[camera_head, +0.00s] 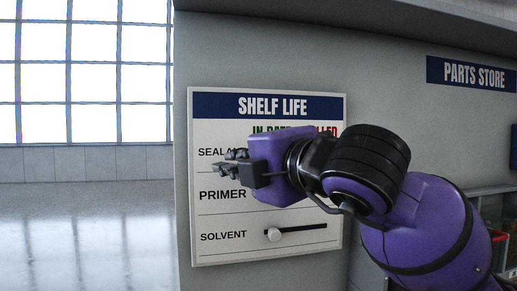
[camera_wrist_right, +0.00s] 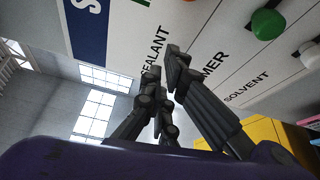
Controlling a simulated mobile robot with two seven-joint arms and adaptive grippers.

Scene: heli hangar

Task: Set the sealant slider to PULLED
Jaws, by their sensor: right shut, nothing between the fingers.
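The SHELF LIFE board (camera_head: 318,246) hangs on the grey wall, with SEALANT, PRIMER and SOLVENT rows under green IN DATE and red PULLED headings. My right gripper (camera_head: 236,162) is shut and empty in front of the left part of the SEALANT and PRIMER rows. It hides the sealant slider in the head view. In the wrist view its fingers (camera_wrist_right: 165,75) lie over the SEALANT and PRIMER labels; I cannot tell whether they touch the board. The sealant knob cannot be made out clearly there. My left gripper is out of view.
The white solvent knob (camera_head: 273,234) sits at the left end of its slot. A green knob (camera_wrist_right: 267,24) shows in the PRIMER row. A PARTS STORE sign (camera_head: 472,74) is at right. Left of the board is open floor (camera_head: 90,235) below a window.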

